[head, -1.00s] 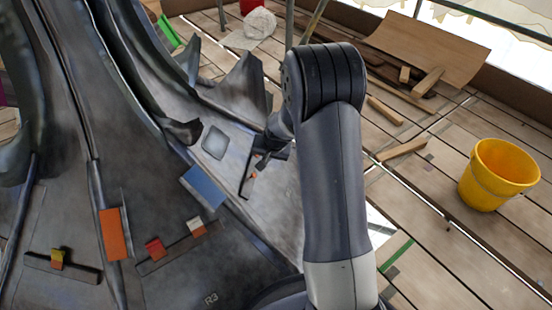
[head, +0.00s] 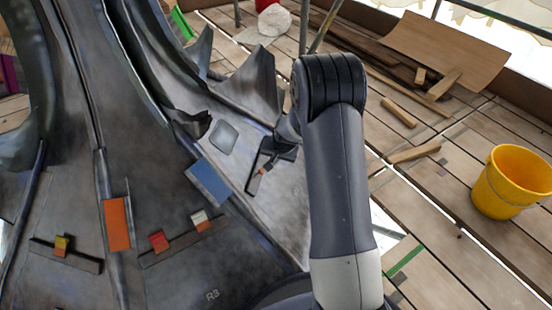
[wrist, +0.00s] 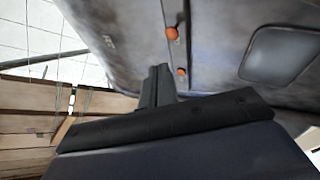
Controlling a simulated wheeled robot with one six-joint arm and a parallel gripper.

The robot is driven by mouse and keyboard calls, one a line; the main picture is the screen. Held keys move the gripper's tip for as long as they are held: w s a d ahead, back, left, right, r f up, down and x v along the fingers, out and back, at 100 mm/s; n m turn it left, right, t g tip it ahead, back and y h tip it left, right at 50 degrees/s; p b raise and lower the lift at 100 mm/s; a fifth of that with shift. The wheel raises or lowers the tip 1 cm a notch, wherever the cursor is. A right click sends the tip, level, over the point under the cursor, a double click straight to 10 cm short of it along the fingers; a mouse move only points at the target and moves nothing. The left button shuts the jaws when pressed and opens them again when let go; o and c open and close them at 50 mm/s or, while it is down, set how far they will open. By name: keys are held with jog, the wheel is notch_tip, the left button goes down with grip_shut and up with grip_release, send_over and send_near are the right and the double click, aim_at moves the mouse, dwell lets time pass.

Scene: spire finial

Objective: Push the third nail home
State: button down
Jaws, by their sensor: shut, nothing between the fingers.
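Two orange nail heads show in the wrist view, one higher up (wrist: 172,33) and one lower (wrist: 181,72), both along a seam in the grey metal sheet (wrist: 215,40). I cannot tell which is the third nail, nor how far each stands out. My gripper (wrist: 158,72) is shut and empty, its dark fingertips just left of the lower nail head. Whether they touch it is unclear. In the head view my gripper (head: 266,164) is at the sheet's right part, beside a small orange spot (head: 262,172). My wrist hides part of this area.
A blue patch (head: 208,182), an orange block (head: 117,223) and small coloured blocks on dark strips lie left of my gripper. Upright metal fins (head: 250,82) stand behind it. A yellow bucket (head: 514,182) and loose timber (head: 414,152) lie on the planks at right.

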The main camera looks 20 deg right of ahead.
aim_at(260, 171)
jog(key=shift+w+a+f+b, duration=0.45)
jog(key=shift+w+a+f, duration=0.05)
jog(key=shift+f, duration=0.65)
jog(key=shift+w+a+f+b, duration=0.45)
jog(key=shift+w+a+f, duration=0.05)
jog(key=shift+f, duration=0.6)
jog(key=shift+w+a+f+b, duration=0.45)
jog(key=shift+w+a+f, duration=0.05)
jog(key=shift+f, duration=0.65)
jog(key=shift+w+a+f, duration=0.2)
jog(key=shift+a+f, duration=0.25)
jog(key=shift+f, duration=0.05)
jog(key=shift+w+a+f, duration=0.2)
jog(key=shift+a+f, duration=0.2)
jog(key=shift+f, duration=0.1)
